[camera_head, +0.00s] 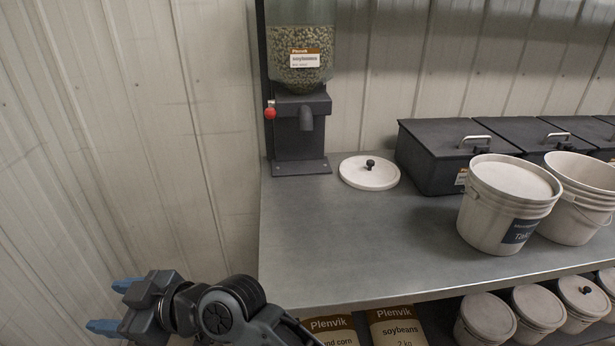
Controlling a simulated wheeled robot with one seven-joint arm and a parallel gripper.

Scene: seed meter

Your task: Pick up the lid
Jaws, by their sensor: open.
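The lid (358,177) is a round white disc with a small black knob on top. It lies flat on the metal shelf (340,245), to the right of the dispenser's foot and left of a black bin. Nothing covers it. My gripper (110,306) is at the lower left, off the shelf's left end and well away from the lid. Its two blue fingers are spread apart and point left, with nothing between them.
A seed dispenser (300,120) with a red knob stands at the shelf's back left. Black bins (440,160) line the wall. White buckets (495,215) stand at the right. Lidded tubs (487,318) and Plenvik bags (398,325) sit below. The shelf's front left is clear.

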